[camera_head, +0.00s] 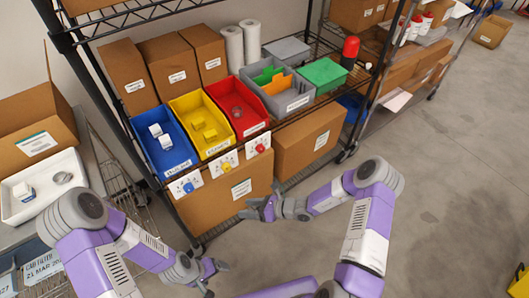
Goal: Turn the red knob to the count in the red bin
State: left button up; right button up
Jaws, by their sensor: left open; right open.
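The red bin (251,128) is the rightmost of three coloured bins on the shelf. The red knob (260,148) sits on a white dial plate on the shelf's front edge below the red bin. Its pointer setting is too small to read. My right gripper (248,208) is open and empty, below and apart from the knob, in front of a cardboard box. My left gripper (214,279) is open and empty, lower down, away from the shelf.
The blue bin (178,166) and yellow bin (216,147) hold small items; a blue knob (189,187) and yellow knob (226,166) sit below them. A grey bin (291,102) stands right of the red bin. A white tray (45,207) is at left.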

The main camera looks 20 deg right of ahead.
jog(key=w+d+r+m+t+h, duration=0.2)
jog(key=w+d+r+m+t, duration=0.1)
jog(key=w+d+m+t, duration=0.5)
jog(key=m+t+h, duration=0.2)
jog(key=m+h, duration=0.1)
jog(key=m, duration=0.1)
send_near(262, 150)
jog(key=x, duration=0.2)
jog(key=b+x, duration=0.1)
jog(key=x, duration=0.4)
jog(key=shift+w+a+f, duration=0.1)
jog(key=shift+w+f, duration=0.15)
jog(key=shift+w+a+b, duration=0.15)
jog(key=shift+w+b, duration=0.15)
jog(key=shift+w, duration=0.1)
jog(key=shift+c, duration=0.5)
jog(key=c, duration=0.9)
